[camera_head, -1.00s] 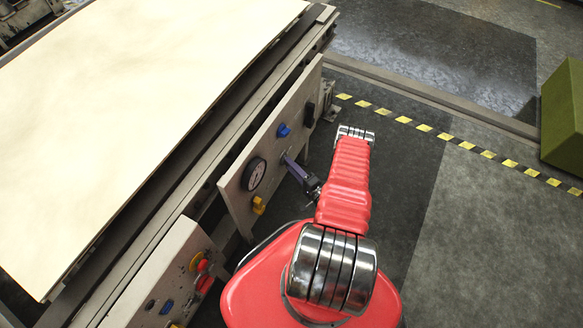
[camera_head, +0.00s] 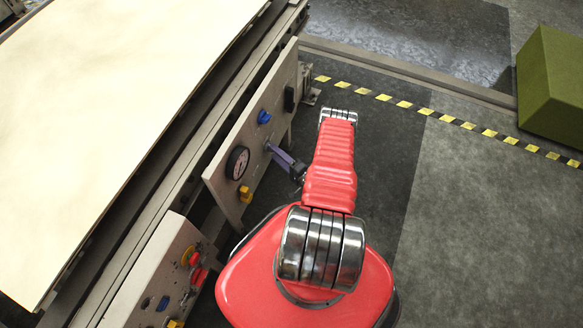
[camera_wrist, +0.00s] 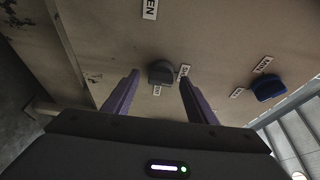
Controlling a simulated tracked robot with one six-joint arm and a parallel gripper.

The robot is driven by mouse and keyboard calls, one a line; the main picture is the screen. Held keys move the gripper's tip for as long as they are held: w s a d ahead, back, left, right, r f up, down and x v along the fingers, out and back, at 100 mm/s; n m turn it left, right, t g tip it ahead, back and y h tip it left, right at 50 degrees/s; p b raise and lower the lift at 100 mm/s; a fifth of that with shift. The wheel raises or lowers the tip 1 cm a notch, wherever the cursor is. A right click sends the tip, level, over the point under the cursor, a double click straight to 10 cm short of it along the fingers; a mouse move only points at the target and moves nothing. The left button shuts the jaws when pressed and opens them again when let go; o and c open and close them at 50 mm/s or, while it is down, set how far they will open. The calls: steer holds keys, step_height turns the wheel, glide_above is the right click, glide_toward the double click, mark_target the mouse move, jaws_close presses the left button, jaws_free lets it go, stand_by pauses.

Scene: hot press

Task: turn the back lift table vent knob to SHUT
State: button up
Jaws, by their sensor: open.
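A dark grey knob (camera_wrist: 160,73) sits on the beige panel (camera_wrist: 110,50) in the wrist view, upper middle. The small white label (camera_wrist: 183,72) at its right seems to begin with SH. Another label (camera_wrist: 157,90) is just below it, too small to read surely. My gripper (camera_wrist: 157,85) is open, its two purple fingers standing either side of the knob with gaps visible. Whether they reach its depth is unclear. In the head view my gripper (camera_head: 270,148) is at the panel face, between gauge and blue knob, and hides the grey knob.
A blue knob (camera_head: 264,117) lies just beyond my gripper; it also shows in the wrist view (camera_wrist: 268,87). A pressure gauge (camera_head: 237,162) and yellow knob (camera_head: 245,193) are nearer. A second panel with buttons (camera_head: 150,270) is lower left.

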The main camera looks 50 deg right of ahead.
steer(key=s, duration=1.3)
steer(key=shift+a, duration=0.4)
steer(key=shift+f, duration=0.1)
